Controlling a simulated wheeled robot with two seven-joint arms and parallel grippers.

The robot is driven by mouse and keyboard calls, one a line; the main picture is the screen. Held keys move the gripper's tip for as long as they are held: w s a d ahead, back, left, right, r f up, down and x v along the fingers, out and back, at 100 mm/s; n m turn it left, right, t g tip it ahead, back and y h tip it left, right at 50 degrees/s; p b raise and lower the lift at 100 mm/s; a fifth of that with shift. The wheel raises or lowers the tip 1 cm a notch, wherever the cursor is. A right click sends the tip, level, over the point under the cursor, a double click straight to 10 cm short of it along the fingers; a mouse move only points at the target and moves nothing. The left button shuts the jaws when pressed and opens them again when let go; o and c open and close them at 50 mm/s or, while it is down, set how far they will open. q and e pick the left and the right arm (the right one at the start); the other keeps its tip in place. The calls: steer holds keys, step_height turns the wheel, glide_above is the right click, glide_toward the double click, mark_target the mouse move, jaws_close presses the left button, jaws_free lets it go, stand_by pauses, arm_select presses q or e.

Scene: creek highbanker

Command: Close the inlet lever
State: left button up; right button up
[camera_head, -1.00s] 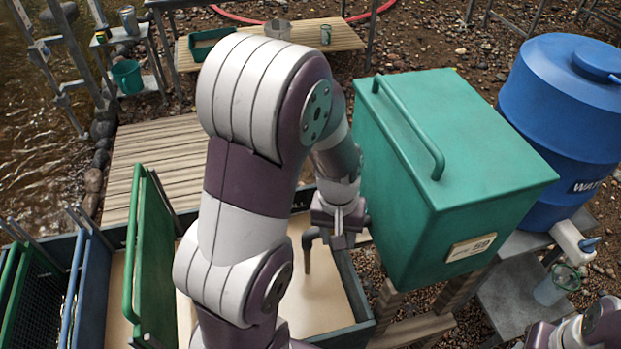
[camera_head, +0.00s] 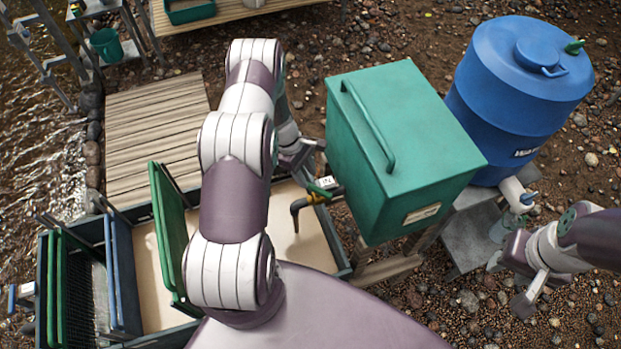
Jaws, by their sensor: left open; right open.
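A brass valve (camera_head: 315,199) with a green lever (camera_head: 319,190) sits on the side of the green tank (camera_head: 404,140), beside a small white label that reads roughly "IN". A dark spout (camera_head: 296,214) bends down from it over the trough. My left gripper (camera_head: 309,158) is open just above and behind the lever in the picture, apparently apart from it. My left arm hides part of the trough. My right gripper (camera_head: 510,284) is open and empty at the lower right, well away from the valve.
The trough (camera_head: 340,262) with upright green and blue panels (camera_head: 173,230) lies under the spout. A blue water barrel (camera_head: 515,100) with a white tap (camera_head: 515,194) stands right of the tank on a grey stand. A plank platform (camera_head: 155,135) lies behind at left.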

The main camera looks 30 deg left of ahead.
mark_target(313, 185)
arm_select(q)
steer(key=shift+x, duration=1.95)
steer(key=shift+c, duration=0.3)
jaws_close()
steer(key=shift+w+f+m+b, duration=0.1)
steer(key=shift+w+m+b, duration=0.05)
steer(key=shift+m+b, duration=0.35)
steer(key=shift+w+d+m+g+y+b, duration=0.1)
steer(key=shift+w+m+g+y+b, duration=0.3)
steer(key=shift+m+b, duration=0.8)
steer(key=shift+w+d+m+g+y+b, duration=0.15)
steer(key=shift+m+g+b, duration=0.45)
steer(key=shift+m+b, duration=0.5)
steer(key=shift+w+d+m+g+y+b, duration=0.15)
steer(key=shift+m+g+b, duration=0.35)
steer(key=shift+m+b, duration=0.7)
steer(key=shift+m, duration=0.4)
